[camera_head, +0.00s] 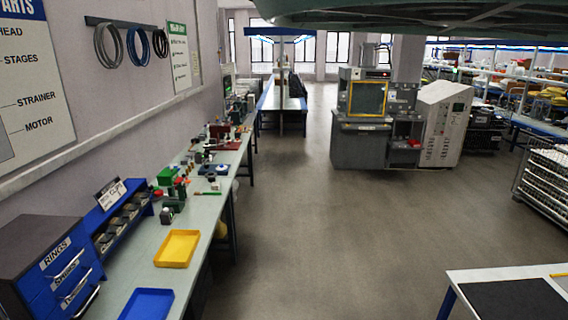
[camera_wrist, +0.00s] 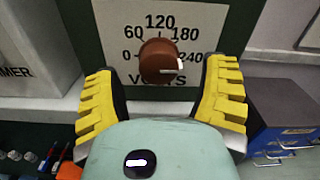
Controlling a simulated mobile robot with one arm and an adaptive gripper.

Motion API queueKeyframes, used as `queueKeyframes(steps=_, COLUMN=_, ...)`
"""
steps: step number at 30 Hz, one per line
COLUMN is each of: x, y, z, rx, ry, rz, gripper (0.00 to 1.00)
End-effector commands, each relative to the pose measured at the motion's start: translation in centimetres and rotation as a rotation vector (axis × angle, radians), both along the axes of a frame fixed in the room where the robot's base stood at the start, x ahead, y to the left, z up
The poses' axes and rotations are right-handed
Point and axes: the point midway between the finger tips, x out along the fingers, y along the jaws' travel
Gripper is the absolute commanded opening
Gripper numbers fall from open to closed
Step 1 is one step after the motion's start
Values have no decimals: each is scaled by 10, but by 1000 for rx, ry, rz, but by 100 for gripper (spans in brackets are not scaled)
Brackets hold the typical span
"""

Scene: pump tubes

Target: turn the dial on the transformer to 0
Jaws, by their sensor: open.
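The transformer's dial (camera_wrist: 158,62) is a brown round knob in the middle of the wrist view. Its white mark points right, towards 240. It sits on a pale scale plate (camera_wrist: 112,28) reading 0, 60, 120, 180, 240 and VOLTS, with 0 at the left. My gripper (camera_wrist: 161,70) is open, with one yellow ridged finger on each side of the knob. I see gaps between the fingers and the knob. The gripper's body hides the area below the plate. I cannot make out the dial or my gripper in the head view.
In the wrist view, a grey box (camera_wrist: 35,45) with partial lettering stands left and a blue drawer unit (camera_wrist: 275,125) right. In the head view, a bench (camera_head: 150,245) along the left wall holds a yellow tray (camera_head: 177,236) and a blue tray (camera_head: 140,312). The floor (camera_head: 310,220) is clear.

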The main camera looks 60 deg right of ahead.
Motion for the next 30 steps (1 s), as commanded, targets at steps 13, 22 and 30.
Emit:
queueKeyframes(steps=13, x=16, y=12, z=0, rx=1, ry=1, rz=3, gripper=72)
queueKeyframes(steps=22, x=16, y=13, z=0, rx=1, ry=1, rz=3, gripper=69)
queueKeyframes(steps=30, x=15, y=13, z=0, rx=1, ry=1, rz=3, gripper=41)
